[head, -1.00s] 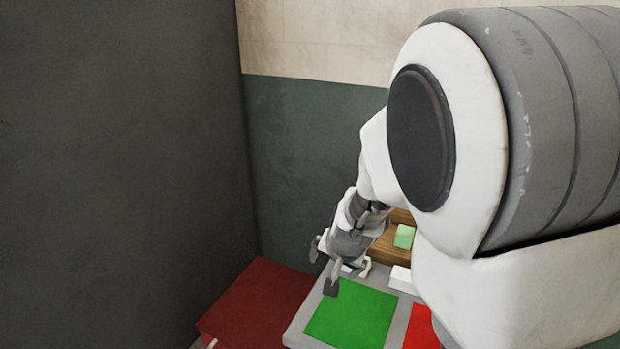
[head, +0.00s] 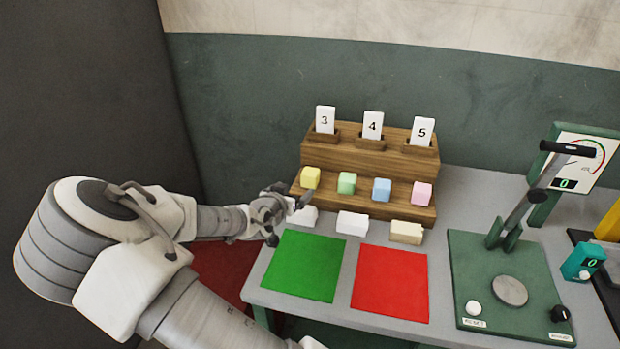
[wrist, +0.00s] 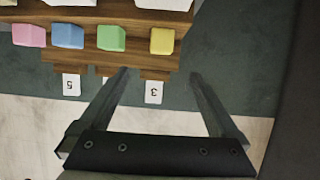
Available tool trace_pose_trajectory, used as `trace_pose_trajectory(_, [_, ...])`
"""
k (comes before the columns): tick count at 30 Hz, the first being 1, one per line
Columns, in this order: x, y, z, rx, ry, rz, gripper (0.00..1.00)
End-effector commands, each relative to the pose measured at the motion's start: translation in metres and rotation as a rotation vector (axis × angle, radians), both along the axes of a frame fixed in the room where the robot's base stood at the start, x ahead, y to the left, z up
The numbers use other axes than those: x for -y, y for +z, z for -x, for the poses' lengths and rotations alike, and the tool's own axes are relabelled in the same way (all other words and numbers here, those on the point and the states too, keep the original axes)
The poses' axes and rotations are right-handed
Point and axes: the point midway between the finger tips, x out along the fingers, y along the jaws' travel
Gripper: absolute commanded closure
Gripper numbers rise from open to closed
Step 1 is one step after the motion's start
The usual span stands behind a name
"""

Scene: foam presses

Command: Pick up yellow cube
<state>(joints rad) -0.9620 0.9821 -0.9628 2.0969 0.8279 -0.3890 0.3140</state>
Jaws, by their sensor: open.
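The yellow cube (head: 310,178) sits at the left end of the lower step of the wooden stand, left of a green cube (head: 346,183). It also shows in the wrist view (wrist: 162,41), between the lines of my two fingers and beyond their tips. My gripper (head: 287,219) is open and empty, just left of and in front of the yellow cube, apart from it. Its open fingers show in the wrist view (wrist: 160,74).
The wooden stand (head: 370,155) also holds a blue cube (head: 381,190), a pink cube (head: 421,194) and numbered cards. Pale blocks, including a white one (head: 352,223), lie before it. A green mat (head: 305,265) and red mat (head: 390,284) lie in front; a press (head: 510,290) stands right.

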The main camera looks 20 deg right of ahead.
Motion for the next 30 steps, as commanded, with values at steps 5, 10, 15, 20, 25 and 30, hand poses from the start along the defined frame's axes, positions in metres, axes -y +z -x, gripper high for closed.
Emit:
trace_pose_trajectory(5, [0.014,-0.008,-0.016,0.004,-0.002,0.005,0.03])
trace_pose_trajectory(10, [0.031,-0.020,-0.040,0.002,-0.001,0.005,0.03])
trace_pose_trajectory(15, [0.050,-0.033,-0.066,0.002,-0.001,0.006,0.03])
trace_pose_trajectory(20, [0.062,-0.042,-0.083,0.002,0.000,0.004,0.03])
trace_pose_trajectory(25, [0.068,-0.046,-0.090,0.001,0.001,0.003,0.03])
trace_pose_trajectory(30, [0.077,-0.051,-0.103,0.000,0.001,0.005,0.03])
